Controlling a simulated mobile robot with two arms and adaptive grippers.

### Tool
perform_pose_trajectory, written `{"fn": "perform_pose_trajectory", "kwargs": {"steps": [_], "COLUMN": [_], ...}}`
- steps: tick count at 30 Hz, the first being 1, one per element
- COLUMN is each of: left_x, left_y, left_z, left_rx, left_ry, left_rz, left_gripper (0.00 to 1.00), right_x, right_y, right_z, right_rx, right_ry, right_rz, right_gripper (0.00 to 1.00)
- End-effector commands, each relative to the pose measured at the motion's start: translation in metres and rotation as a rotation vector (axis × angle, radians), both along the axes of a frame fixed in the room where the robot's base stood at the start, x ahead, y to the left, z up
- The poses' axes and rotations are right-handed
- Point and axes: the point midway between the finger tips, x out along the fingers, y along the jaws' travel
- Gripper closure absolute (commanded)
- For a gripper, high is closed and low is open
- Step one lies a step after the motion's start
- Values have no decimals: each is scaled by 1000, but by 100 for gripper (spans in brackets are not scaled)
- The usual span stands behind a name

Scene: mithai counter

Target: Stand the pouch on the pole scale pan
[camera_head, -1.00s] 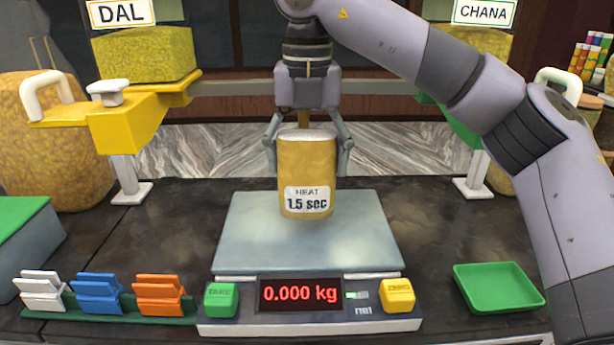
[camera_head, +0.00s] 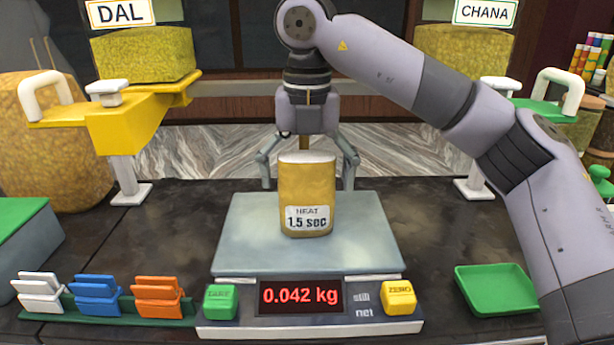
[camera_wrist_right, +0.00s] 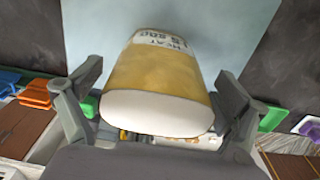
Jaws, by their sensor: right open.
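The pouch (camera_head: 307,190) is golden with a pale top and a white label reading "HEAT 1.5 sec". It stands upright on the grey pan (camera_head: 245,235) of the scale, whose red display (camera_head: 300,295) reads 0.042 kg. My right gripper (camera_head: 306,180) is open, with a finger on each side of the pouch and clear gaps between. In the right wrist view the pouch (camera_wrist_right: 160,80) sits between the spread fingers (camera_wrist_right: 160,105), apart from both. My left gripper is not in view.
A yellow dispenser (camera_head: 130,115) under the DAL sign stands at the left. White, blue and orange clips (camera_head: 97,290) stand in a green rack at front left. A green tray (camera_head: 498,288) lies at right.

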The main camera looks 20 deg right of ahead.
Motion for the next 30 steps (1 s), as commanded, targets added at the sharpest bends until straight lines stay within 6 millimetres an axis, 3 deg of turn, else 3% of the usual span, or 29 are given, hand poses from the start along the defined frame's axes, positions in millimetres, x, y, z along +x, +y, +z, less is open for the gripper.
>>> {"fn": "perform_pose_trajectory", "kwargs": {"steps": [11,14,24,30], "left_x": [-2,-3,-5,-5], "left_y": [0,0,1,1], "left_z": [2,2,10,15], "left_rx": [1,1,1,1], "left_ry": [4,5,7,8], "left_rz": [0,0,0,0], "left_gripper": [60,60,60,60], "right_x": [0,1,1,1], "right_y": [0,0,0,0], "right_z": [8,21,91,117], "right_rx": [-1,-1,-1,-1], "right_ry": [-2,-4,-5,-1], "right_rz": [0,-1,-3,0], "right_gripper": [6,6,6,6]}}
